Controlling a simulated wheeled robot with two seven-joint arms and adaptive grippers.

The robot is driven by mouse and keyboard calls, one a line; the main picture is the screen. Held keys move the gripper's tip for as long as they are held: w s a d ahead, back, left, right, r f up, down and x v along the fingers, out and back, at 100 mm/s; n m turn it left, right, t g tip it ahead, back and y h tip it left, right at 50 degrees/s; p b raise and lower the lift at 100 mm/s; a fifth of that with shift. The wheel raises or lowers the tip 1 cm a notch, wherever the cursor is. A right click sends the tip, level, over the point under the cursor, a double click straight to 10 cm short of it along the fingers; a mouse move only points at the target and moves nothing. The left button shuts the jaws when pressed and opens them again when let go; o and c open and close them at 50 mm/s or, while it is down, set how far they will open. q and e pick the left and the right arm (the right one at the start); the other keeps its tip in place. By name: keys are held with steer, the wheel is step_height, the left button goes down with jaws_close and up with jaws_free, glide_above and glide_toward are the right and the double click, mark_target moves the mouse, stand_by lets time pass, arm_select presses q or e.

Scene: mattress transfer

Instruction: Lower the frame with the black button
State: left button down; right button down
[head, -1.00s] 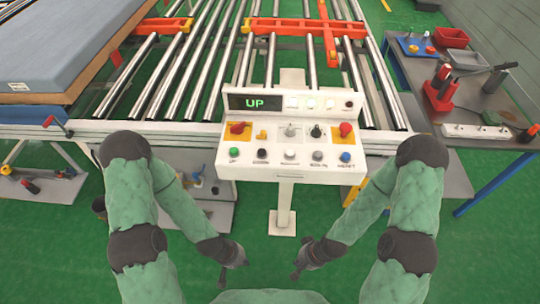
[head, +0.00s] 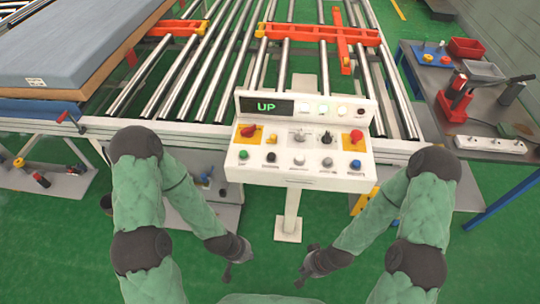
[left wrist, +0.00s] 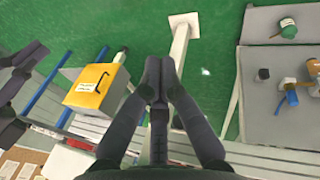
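The control panel (head: 300,178) stands on a white post in front of me, its display (head: 266,106) reading UP. The black button (head: 271,157) is second from the left in its lower row, just right of the green button (head: 244,154). An orange-red frame (head: 318,34) lies across the rollers behind the panel. My left gripper (head: 228,280) is low in front of the panel post, apart from the buttons. In the left wrist view its fingers (left wrist: 158,68) meet, with nothing between them. My right gripper (head: 300,280) hangs low to its right; its fingers are too small to judge.
A blue-grey mattress (head: 85,40) on a wooden base lies at the left. A grey side table (head: 490,110) with bins, tools and a power strip (head: 490,145) stands at the right. Green floor (head: 265,225) is open between my arms and the panel.

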arm_select(q)
steer(key=w+d+r+m+t+y+b, duration=0.25)
steer(key=w+r+t, duration=0.45)
steer(key=w+r, duration=0.75)
step_height(320, 180, up, 16)
steer(key=w+d+t+b, duration=0.2)
steer(key=t+b, duration=0.2)
steer(key=t, duration=0.2)
steer(key=shift+w+d+f+t, duration=0.15)
steer(key=shift+w+d+t, duration=0.1)
steer(key=shift+d+t, duration=0.05)
steer(key=shift+w+f, duration=0.1)
steer(key=shift+w, duration=0.05)
steer(key=b, duration=0.4)
glide_above(271, 157)
steer(key=s, duration=0.2)
steer(key=f, duration=0.2)
steer(key=shift+w+a+f, duration=0.2)
steer(key=shift+w+f, duration=0.05)
steer(key=shift+f, duration=0.05)
steer(key=shift+w+f+b, duration=0.2)
steer(key=shift+f+b, duration=0.25)
steer(key=shift+f, duration=0.6)
steer(key=shift+f+b, duration=0.4)
steer(key=shift+f, duration=0.35)
